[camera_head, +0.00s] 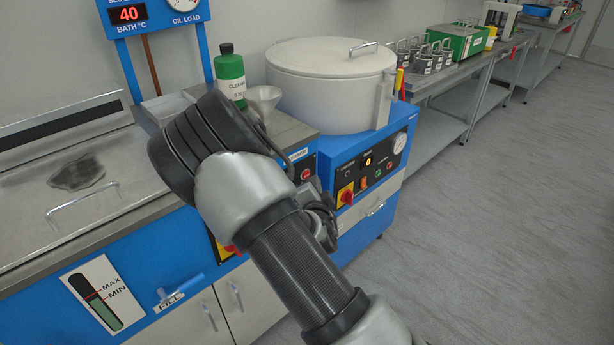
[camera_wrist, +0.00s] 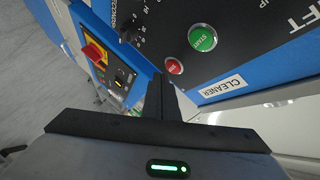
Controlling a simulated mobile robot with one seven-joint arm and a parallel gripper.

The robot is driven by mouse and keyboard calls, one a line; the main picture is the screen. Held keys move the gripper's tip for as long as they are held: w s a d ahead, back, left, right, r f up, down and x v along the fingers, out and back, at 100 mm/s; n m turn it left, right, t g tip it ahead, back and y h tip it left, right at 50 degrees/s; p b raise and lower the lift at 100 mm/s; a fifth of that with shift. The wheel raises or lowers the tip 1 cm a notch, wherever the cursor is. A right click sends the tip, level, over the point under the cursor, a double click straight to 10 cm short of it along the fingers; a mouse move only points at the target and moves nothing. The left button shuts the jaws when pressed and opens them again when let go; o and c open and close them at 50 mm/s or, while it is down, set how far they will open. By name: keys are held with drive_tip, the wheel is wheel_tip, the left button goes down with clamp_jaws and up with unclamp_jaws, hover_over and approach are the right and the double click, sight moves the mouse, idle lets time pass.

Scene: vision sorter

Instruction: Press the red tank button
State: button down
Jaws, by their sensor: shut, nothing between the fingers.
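A red button (camera_wrist: 174,66) is on a dark panel in the wrist view, beside a larger green START button (camera_wrist: 203,38). A red button (camera_head: 306,173) also shows at the right end of the blue tank's front in the head view. My gripper (camera_wrist: 161,78) is shut and empty, its dark fingertips close to the red button's left in the wrist view. I cannot tell whether they touch the panel. In the head view my arm hides most of this panel, and the fingertips are not clearly visible there.
A second blue cabinet (camera_head: 368,215) with a red-and-yellow rotary switch (camera_head: 345,195) stands just right; that switch also shows in the wrist view (camera_wrist: 95,52). A white lidded drum (camera_head: 325,85) and a green bottle (camera_head: 229,72) stand above. The floor (camera_head: 490,240) at right is clear.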

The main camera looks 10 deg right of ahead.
drive_tip(key=s+d, duration=0.1)
drive_tip(key=s, duration=0.1)
drive_tip(key=s+d+b, duration=0.1)
drive_tip(key=s+d, duration=0.1)
idle(0.4)
idle(0.5)
